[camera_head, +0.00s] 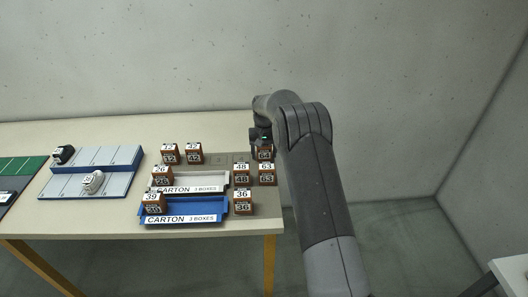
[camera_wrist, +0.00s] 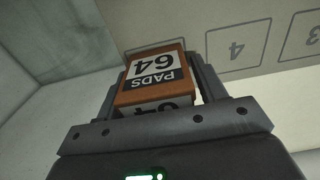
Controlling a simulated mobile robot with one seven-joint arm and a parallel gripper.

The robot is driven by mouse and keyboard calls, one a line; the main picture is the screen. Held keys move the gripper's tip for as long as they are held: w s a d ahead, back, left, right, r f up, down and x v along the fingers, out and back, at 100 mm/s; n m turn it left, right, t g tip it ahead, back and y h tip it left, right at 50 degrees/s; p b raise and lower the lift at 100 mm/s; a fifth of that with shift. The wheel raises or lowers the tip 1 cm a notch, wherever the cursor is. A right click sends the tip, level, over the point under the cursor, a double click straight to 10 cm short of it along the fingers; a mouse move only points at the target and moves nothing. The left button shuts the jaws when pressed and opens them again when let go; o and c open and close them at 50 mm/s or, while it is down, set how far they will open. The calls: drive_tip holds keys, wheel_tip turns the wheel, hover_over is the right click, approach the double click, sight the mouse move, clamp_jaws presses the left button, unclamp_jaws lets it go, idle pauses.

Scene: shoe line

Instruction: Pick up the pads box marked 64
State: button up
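The pads box marked 64 (camera_wrist: 152,82) is orange-brown with a black and white label. In the wrist view it sits between the two fingers of my gripper (camera_wrist: 158,85). A thin sliver of light shows between the box and the right finger; whether the fingers press on it is unclear. In the head view my gripper (camera_head: 262,140) is over the back right of the mat, and a brown box (camera_head: 264,155) shows partly beneath it, its label mostly hidden.
Boxes marked 48 (camera_head: 241,174), 63 (camera_head: 267,174) and 36 (camera_head: 243,202) stand close in front. Two more boxes stand at the back left. A white carton tray (camera_head: 226,178) and a blue carton tray (camera_head: 185,218) lie nearby. A shoe rack (camera_head: 115,187) is at left.

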drive_tip(key=c, duration=0.8)
drive_tip(key=shift+o, duration=0.2)
